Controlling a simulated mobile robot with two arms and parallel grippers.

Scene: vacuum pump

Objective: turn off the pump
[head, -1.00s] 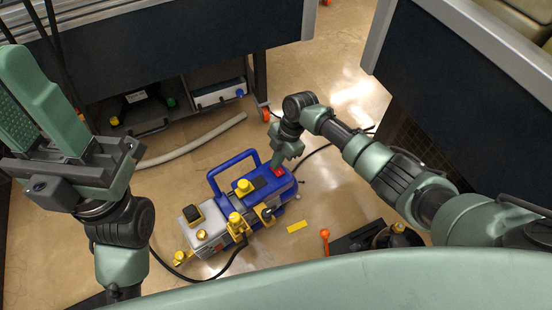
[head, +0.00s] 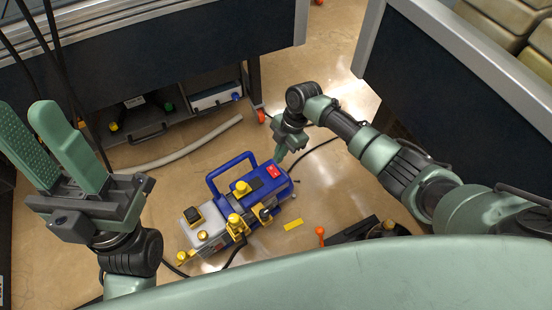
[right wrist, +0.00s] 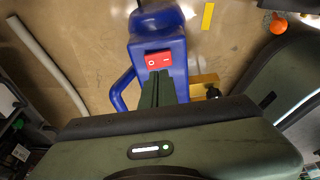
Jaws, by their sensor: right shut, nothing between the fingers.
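The blue and grey vacuum pump (head: 258,190) stands on the floor, with a blue handle (head: 223,174) and yellow caps. Its red rocker switch (head: 273,171) is on top at the far right end. In the right wrist view the switch (right wrist: 158,60) shows two white marks; which side is pressed I cannot tell. My right gripper (head: 280,159) is shut and empty beside the switch. In the wrist view its fingertips (right wrist: 158,76) appear just below the switch, seemingly apart from it. My left gripper (head: 36,122) is raised at the left, fingers apart and empty, away from the pump.
A grey hose (head: 185,150) lies on the floor behind the pump. Black cables run from the pump. A yellow strip (head: 293,225) and an orange-tipped object (head: 320,232) lie at its right. Dark workbenches (head: 190,45) stand behind and at the right.

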